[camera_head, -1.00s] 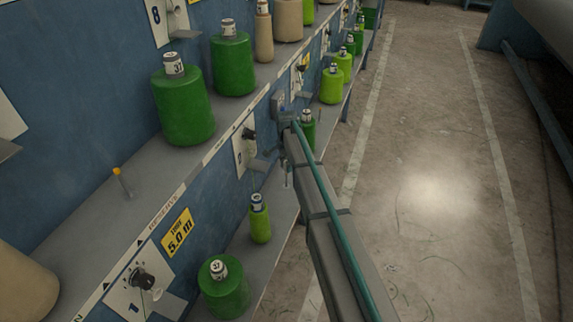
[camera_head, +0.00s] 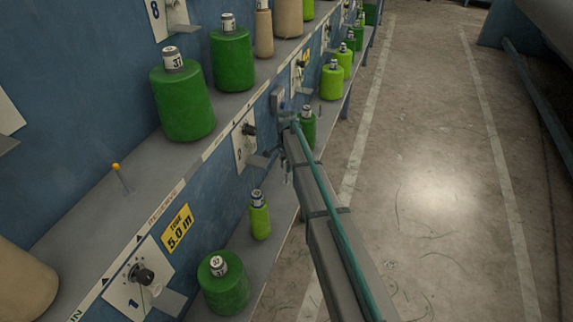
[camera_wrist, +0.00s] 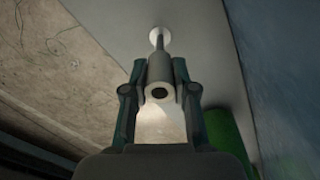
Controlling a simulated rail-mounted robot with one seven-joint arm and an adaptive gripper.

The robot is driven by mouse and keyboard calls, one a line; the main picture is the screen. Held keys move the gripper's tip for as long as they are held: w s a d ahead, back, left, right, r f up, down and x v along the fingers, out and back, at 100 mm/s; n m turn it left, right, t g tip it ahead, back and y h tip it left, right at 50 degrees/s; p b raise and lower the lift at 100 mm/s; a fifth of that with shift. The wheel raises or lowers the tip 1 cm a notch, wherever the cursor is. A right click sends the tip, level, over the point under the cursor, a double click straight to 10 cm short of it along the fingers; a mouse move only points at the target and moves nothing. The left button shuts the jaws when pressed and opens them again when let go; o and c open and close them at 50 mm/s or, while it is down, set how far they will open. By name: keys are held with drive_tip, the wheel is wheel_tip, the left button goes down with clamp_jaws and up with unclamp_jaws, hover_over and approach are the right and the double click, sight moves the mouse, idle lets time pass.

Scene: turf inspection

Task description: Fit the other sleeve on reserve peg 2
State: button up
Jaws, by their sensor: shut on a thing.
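In the wrist view my gripper (camera_wrist: 158,72) is shut on a pale grey sleeve (camera_wrist: 160,92), with a finger on each side. The sleeve's dark round bore faces the camera. Beyond it a thin dark rod (camera_wrist: 158,42) runs to a white disc (camera_wrist: 157,36) on a grey surface. The rod lines up with the sleeve in this view; whether the sleeve is around it or short of it I cannot tell. In the head view my arm hides most of the grip. No label marks reserve peg 2 clearly; an orange-tipped peg (camera_head: 119,176) stands bare on the upper shelf.
A green spool (camera_wrist: 225,140) is close at the right in the wrist view. In the head view, green spools stand on the upper shelf (camera_head: 182,105) and lower shelf (camera_head: 222,285). A panel with a knob (camera_head: 243,140) is left of my arm.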

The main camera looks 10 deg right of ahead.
sight(287, 183)
drive_tip(key=shift+f+b, duration=0.75)
drive_tip(key=shift+f, duration=2.65)
drive_tip(key=o, duration=1)
wheel_tip(287, 183, up, 12)
drive_tip(key=shift+r, duration=0.1)
